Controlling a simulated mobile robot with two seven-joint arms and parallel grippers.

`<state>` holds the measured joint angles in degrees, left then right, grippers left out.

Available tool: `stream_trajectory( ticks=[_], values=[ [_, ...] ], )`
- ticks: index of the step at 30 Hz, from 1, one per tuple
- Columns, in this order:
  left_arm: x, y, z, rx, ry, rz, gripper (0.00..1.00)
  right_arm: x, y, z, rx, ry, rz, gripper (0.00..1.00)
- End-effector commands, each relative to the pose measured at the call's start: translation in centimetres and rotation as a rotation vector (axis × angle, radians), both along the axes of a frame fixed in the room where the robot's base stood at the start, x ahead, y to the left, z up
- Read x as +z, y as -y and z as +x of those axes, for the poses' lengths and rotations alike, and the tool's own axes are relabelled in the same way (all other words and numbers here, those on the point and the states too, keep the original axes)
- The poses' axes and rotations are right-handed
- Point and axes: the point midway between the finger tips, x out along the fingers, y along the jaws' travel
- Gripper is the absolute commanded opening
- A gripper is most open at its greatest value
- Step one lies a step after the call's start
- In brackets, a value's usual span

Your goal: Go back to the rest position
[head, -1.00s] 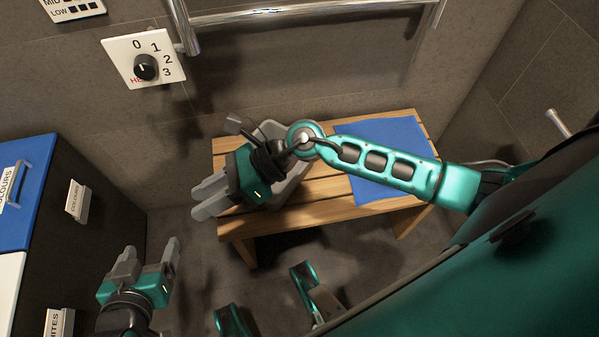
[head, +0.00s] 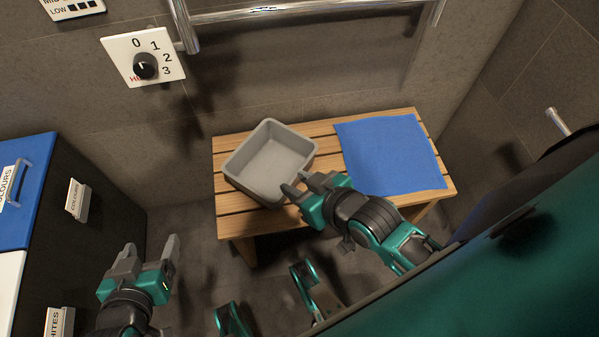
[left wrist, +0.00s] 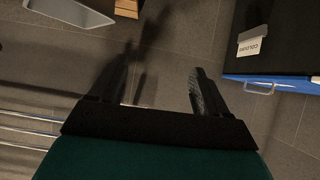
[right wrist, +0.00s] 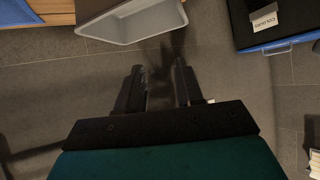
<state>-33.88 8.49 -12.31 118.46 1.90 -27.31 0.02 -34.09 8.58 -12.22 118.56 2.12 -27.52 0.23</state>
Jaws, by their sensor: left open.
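My left gripper (head: 151,244) is at the lower left in the head view, open and empty over the dark floor, beside the black cabinet. Its two fingers (left wrist: 162,75) stand wide apart in the left wrist view. My right gripper (head: 297,182) is near the front edge of the bench, by the near right corner of the grey bin. Its fingers (right wrist: 158,72) are apart in the right wrist view, with nothing between them. It does not hold the bin.
A grey empty bin (head: 245,150) and a blue cloth (head: 390,152) lie on the slatted wooden bench (head: 237,222). A black cabinet (head: 100,240) with a blue lid (head: 35,215) stands at the left. A chrome rail (head: 300,12) and dial panel (head: 125,45) are on the wall.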

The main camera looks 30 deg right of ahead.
Motion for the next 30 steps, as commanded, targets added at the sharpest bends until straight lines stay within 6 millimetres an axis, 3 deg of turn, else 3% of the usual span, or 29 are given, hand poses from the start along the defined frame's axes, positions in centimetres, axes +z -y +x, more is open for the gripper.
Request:
stream_trajectory(
  ticks=[8, 14, 21, 30],
  values=[
    [1.0, 0.0, 0.0, -0.001, 0.001, 0.001, 0.77, 0.8, 0.1, 0.0, 0.001, 0.004, -0.006, 0.36],
    [5.3, -0.6, 0.0, 0.009, 0.014, 0.013, 0.77, 4.6, 1.0, -0.4, -0.014, 0.002, -0.024, 0.36],
    [7.7, -2.5, -1.6, 0.032, -0.012, 0.051, 0.77, 7.9, 2.3, -1.1, -0.033, 0.002, -0.050, 0.36],
    [8.2, -3.1, -1.6, 0.042, -0.004, 0.059, 0.77, 8.4, 2.9, -1.3, -0.042, 0.006, -0.060, 0.36]
  ],
)
